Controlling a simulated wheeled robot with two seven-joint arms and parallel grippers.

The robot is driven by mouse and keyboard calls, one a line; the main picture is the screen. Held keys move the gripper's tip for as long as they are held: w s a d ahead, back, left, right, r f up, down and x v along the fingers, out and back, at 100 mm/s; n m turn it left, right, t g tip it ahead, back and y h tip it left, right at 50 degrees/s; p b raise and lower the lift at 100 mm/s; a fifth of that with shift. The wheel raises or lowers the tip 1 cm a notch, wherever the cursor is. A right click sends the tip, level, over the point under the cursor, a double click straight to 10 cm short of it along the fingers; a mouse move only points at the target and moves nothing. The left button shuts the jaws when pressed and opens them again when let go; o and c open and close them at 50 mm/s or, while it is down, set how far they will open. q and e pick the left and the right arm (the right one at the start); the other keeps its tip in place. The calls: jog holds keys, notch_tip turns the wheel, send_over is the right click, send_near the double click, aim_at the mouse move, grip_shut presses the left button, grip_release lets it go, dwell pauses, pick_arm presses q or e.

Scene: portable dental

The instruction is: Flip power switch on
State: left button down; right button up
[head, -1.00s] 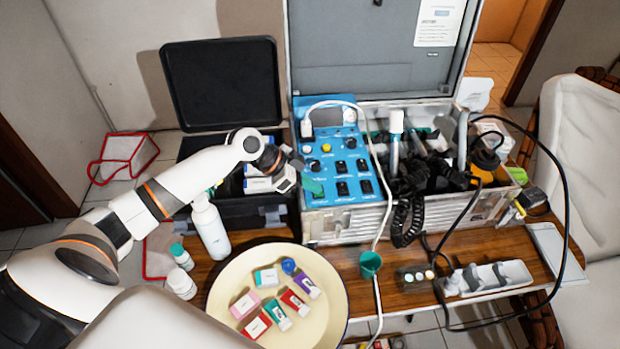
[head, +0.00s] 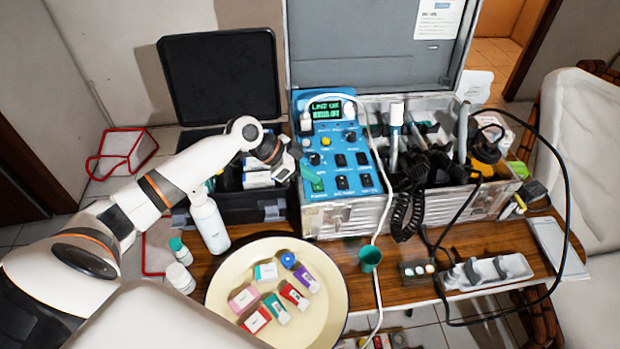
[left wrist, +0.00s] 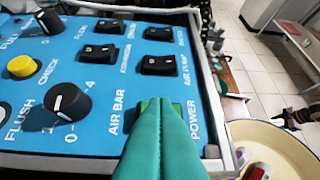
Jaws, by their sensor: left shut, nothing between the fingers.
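The blue control panel (head: 343,150) stands in the open metal case, with several black rocker switches and knobs. Its small display (head: 325,110) is lit with green text. My left gripper (head: 312,180) is shut and empty, its green fingers at the panel's lower left corner. In the left wrist view the shut fingertips (left wrist: 163,103) are over the power switch (left wrist: 146,106), next to the POWER label (left wrist: 193,122). A bright green part of the switch shows beside the fingers; the rest is hidden behind them. I cannot tell whether they touch. My right gripper is not in view.
A cream basin (head: 225,300) with small boxes stands in front. A white bottle (head: 209,222) is near my left arm. A black case (head: 222,80) stands open on the left.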

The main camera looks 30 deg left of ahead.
pick_arm(q)
jog(key=b+v, duration=0.2)
jog(key=v, duration=1)
dwell(0.6)
